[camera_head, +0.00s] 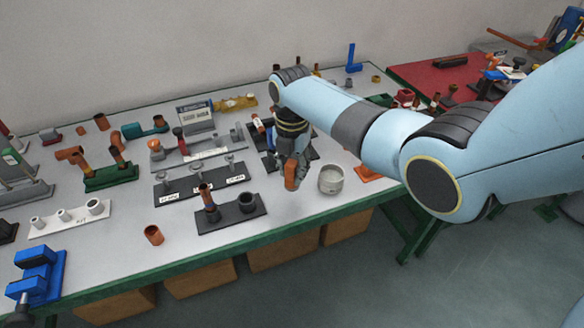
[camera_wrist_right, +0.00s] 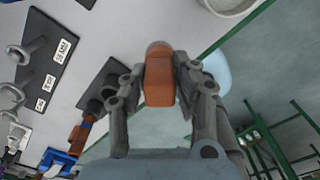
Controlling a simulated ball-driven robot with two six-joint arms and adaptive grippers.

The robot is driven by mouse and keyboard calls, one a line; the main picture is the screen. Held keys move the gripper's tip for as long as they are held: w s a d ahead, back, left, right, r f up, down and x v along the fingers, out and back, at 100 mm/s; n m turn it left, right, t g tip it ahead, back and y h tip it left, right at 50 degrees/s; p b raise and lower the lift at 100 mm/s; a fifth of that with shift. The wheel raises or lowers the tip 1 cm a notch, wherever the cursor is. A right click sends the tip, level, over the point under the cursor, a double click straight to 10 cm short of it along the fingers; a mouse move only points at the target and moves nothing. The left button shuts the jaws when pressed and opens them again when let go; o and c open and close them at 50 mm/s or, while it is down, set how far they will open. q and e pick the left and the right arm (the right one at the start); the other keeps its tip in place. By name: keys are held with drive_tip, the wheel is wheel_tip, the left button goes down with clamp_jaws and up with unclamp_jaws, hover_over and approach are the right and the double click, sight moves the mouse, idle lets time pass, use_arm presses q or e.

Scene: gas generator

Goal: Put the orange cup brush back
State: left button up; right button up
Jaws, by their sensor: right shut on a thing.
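My right gripper (camera_head: 291,160) is shut on an orange cylindrical piece, which I take to be the orange cup brush (camera_head: 291,177). It hangs over the table near the front edge. In the right wrist view the orange piece (camera_wrist_right: 160,78) sits between both fingers. A dark two-place holder (camera_head: 228,222) stands to the left of the gripper. A brown and blue brush (camera_head: 207,197) stands upright in its left place. Its right grey socket (camera_head: 246,202) looks empty. My left gripper is not in view.
A pale round cup (camera_head: 331,179) stands just right of the gripper. An orange-brown ring (camera_head: 153,235) lies near the front edge. A longer dark holder (camera_head: 180,188) with grey posts is behind. A blue vise (camera_head: 38,275) is at front left. Bare table lies between the holder and the front edge.

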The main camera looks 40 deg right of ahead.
drive_tip(key=shift+f+b, duration=1.8)
drive_tip(key=shift+f, duration=0.65)
drive_tip(key=o, duration=1)
drive_tip(key=shift+o, duration=0.2)
